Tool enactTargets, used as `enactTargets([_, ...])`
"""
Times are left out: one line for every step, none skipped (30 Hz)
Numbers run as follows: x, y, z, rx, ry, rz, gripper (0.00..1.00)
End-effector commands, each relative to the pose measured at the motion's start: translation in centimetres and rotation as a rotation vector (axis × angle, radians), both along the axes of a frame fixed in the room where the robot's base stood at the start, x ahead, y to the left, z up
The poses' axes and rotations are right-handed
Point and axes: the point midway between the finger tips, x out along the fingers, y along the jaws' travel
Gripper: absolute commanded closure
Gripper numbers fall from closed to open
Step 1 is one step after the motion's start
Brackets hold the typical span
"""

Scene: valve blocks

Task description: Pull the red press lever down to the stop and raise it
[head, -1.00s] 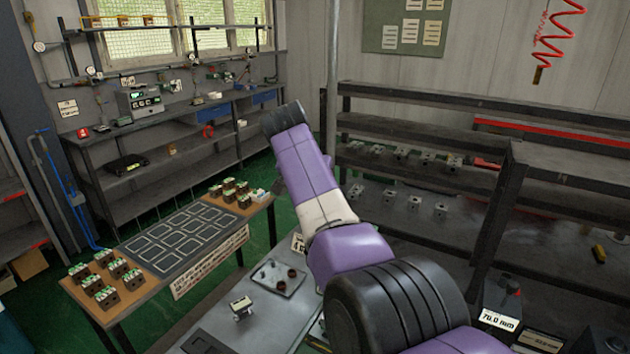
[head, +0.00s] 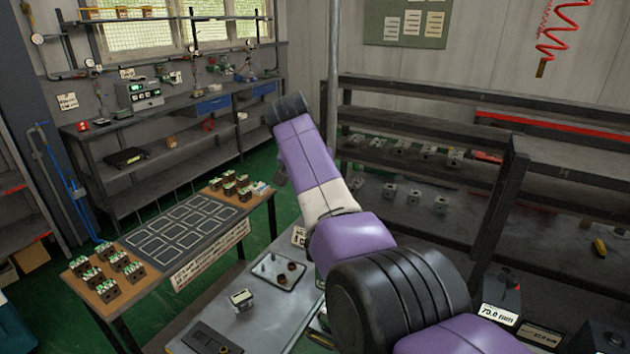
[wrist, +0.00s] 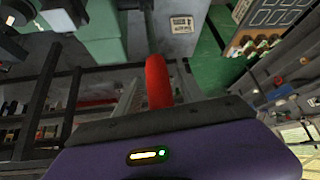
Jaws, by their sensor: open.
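The red press lever (wrist: 157,80) shows in the wrist view as a red bar running up from my gripper's base. My gripper (wrist: 158,88) is open, with one grey finger to the left of the lever and one to its right. The lever appears to lie between the fingers; whether either finger touches it, I cannot tell. A green body (wrist: 98,22), possibly part of the press, is above and left of the lever. In the head view, my arm shows but the lever and the gripper's fingers cannot be made out.
In the head view, a table with a dark marked mat (head: 182,232) and several valve blocks (head: 122,266) stands at left. A grey bench (head: 225,325) with a small tray (head: 278,271) lies near my arm. Dark shelving (head: 425,160) stands behind at right.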

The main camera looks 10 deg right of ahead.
Motion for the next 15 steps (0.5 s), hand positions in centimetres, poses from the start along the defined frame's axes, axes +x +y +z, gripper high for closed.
enactTargets([-0.1, 0.1, 0.2, 0.0, -0.001, 0.001, 0.53])
enactTargets([-0.2, 0.2, 0.3, 0.0, -0.001, 0.001, 0.53])
enactTargets([-0.4, 0.3, 0.6, -0.001, -0.002, 0.001, 0.53])
enactTargets([-0.5, 0.4, 0.8, 0.0, -0.003, 0.002, 0.53])
enactTargets([-0.7, 0.5, 1.1, 0.0, -0.003, 0.002, 0.53])
enactTargets([-1.0, 0.6, 1.5, 0.0, -0.004, 0.001, 0.53])
enactTargets([-1.2, 0.7, 1.8, 0.001, -0.005, 0.001, 0.53])
enactTargets([-1.4, 0.8, 2.1, 0.001, -0.005, 0.001, 0.53])
enactTargets([-1.8, 1.0, 2.7, 0.001, -0.006, 0.001, 0.53])
enactTargets([-2.1, 1.1, 3.2, 0.001, -0.006, 0.001, 0.53])
enactTargets([-2.3, 1.2, 3.6, 0.0, -0.006, 0.002, 0.53])
enactTargets([-2.7, 1.3, 4.1, 0.001, -0.006, 0.001, 0.53])
enactTargets([-2.9, 1.4, 4.4, 0.001, -0.005, 0.001, 0.53])
enactTargets([-3.1, 1.5, 4.8, 0.001, -0.005, 0.001, 0.53])
enactTargets([-3.3, 1.6, 5.2, 0.0, -0.005, 0.0, 0.53])
